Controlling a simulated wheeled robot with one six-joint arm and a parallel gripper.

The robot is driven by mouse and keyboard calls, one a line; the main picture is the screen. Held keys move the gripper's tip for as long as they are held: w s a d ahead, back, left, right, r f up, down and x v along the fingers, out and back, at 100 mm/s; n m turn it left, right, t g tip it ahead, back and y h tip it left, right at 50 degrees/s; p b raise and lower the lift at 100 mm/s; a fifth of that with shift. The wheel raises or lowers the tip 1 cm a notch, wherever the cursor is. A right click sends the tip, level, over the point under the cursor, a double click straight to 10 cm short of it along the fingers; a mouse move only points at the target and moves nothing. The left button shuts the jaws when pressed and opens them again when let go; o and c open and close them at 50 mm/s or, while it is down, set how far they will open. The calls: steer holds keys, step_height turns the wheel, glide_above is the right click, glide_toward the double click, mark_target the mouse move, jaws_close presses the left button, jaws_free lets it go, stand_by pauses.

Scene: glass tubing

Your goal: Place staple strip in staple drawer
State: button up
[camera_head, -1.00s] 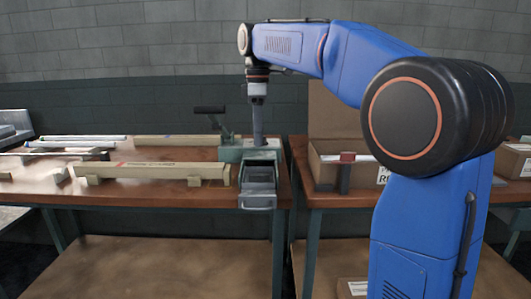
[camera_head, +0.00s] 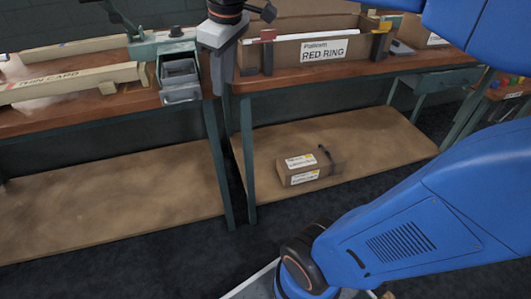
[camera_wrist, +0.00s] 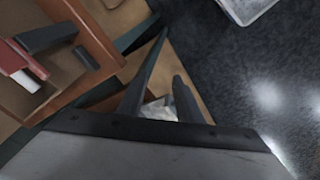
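The staple drawer (camera_head: 181,90) is a grey, open-topped drawer pulled out from the green machine at the front edge of the left table. Its inside looks dark and I see no strip in it. My gripper (camera_head: 218,62) is to the right of the drawer, near the gap between the tables. In the wrist view its two fingers (camera_wrist: 158,95) are apart with nothing clearly held between them. I cannot identify the staple strip for sure; a small dark piece (camera_head: 325,154) lies on a cardboard box on the lower shelf.
The cardboard box (camera_head: 301,169) sits on the right table's lower shelf (camera_head: 380,145). A large RED RING box (camera_head: 305,50) stands on the right table. The left lower shelf is clear.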

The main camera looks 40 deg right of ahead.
steer(key=s+d+f+m+t, duration=0.2)
steer(key=s+f+m, duration=0.4)
steer(key=s+f, duration=0.8)
steer(key=shift+f, duration=0.8)
